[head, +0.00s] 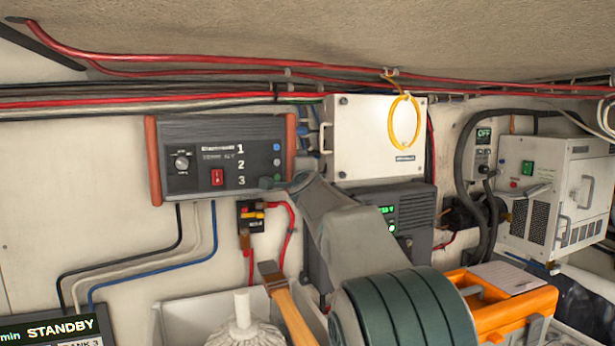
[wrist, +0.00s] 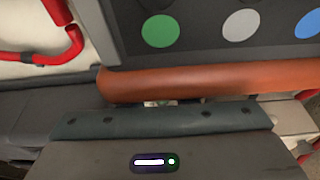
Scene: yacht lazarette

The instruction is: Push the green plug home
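A dark control panel (head: 215,165) on the wall carries a column of coloured discs near its right edge. The green disc (wrist: 160,31) shows clearly in the wrist view, beside a grey disc (wrist: 241,25) and a blue disc (wrist: 308,22). I cannot tell whether it is the plug's face or a flat mark; no separate green plug is visible. An orange-brown bar (wrist: 180,85) runs along the panel's edge. My gripper (wrist: 158,105) is close against that bar, at the panel's lower right in the head view. Its fingertips are hidden, so its opening does not show.
A white box (head: 375,140) and a dark unit (head: 405,215) sit right of the panel. Red cables (head: 288,235) loop below it near a breaker. A mop (head: 242,315) and a wooden handle (head: 290,315) stand in a white bin below. An orange case (head: 520,305) lies right.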

